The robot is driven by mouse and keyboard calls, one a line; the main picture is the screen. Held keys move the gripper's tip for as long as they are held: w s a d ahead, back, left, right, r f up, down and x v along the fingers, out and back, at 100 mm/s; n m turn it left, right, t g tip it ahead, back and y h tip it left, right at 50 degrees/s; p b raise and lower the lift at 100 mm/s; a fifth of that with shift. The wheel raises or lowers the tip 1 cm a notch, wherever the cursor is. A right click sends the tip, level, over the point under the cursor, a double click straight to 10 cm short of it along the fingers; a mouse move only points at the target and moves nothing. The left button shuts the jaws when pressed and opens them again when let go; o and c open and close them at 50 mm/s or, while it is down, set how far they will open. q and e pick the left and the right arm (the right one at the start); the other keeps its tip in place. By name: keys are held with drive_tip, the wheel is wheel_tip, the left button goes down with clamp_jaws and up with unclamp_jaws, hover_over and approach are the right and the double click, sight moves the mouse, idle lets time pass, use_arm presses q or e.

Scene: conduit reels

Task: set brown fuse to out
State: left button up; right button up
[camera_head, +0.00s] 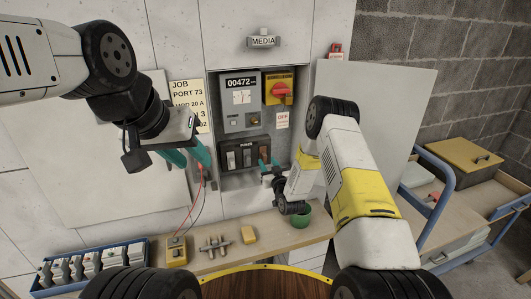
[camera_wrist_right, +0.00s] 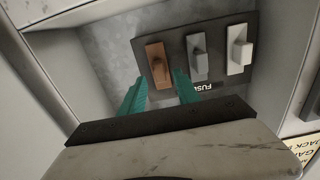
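The black fuse panel (camera_head: 240,142) is in the open wall cabinet, below the grey meter. In the right wrist view the brown fuse (camera_wrist_right: 158,63) is at the left end of the panel, beside a grey fuse (camera_wrist_right: 198,60) and a white fuse (camera_wrist_right: 239,50); the panel lettering is upside down there. My right gripper (camera_wrist_right: 160,92) is open, its teal fingertips close to the brown fuse's lower end, one towards each side. Contact cannot be told. In the head view my right gripper (camera_head: 269,168) partly covers the panel's right end. My left gripper (camera_head: 190,156) is open, left of the cabinet.
A red rotary switch (camera_head: 281,92) on a yellow plate is above right. Red and black leads run from a yellow tester (camera_head: 176,250) up near my left fingers.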

sight(265, 158)
drive_tip(key=shift+x, duration=1.8)
drive_tip(key=shift+c, duration=0.2)
clamp_jaws()
